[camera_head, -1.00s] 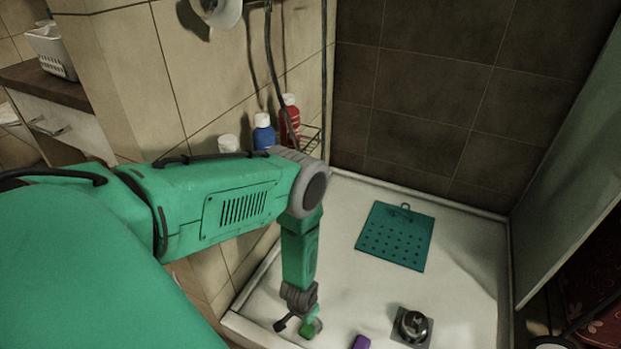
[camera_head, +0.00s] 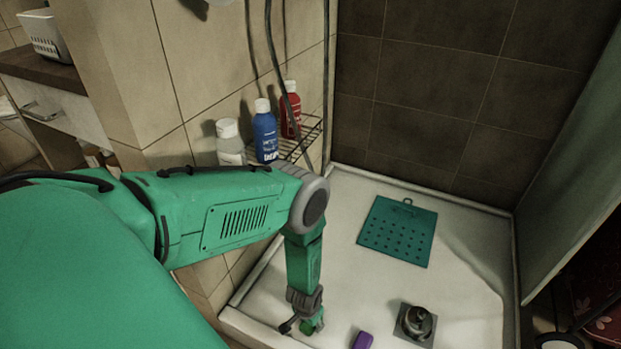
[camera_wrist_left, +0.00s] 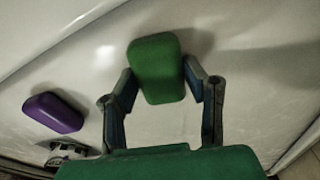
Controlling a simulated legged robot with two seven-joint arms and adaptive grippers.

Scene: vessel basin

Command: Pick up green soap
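The green soap (camera_wrist_left: 157,68) is a rounded block between the two fingertips of my left gripper (camera_wrist_left: 160,72) in the left wrist view. The tips meet its left and right sides, and the gripper looks shut on it. In the head view my left gripper (camera_head: 305,324) points down over the white shower tray (camera_head: 352,235), near its front left. A bit of green soap shows between its dark fingers there. Whether the soap touches the tray is hard to tell. My right gripper is not in view.
A purple soap (camera_head: 362,340) lies right of the gripper; it also shows in the left wrist view (camera_wrist_left: 53,112). A drain (camera_head: 415,322) and a green perforated mat (camera_head: 398,232) are further right. White (camera_head: 230,142), blue (camera_head: 265,131) and red (camera_head: 291,110) bottles stand on a wire rack.

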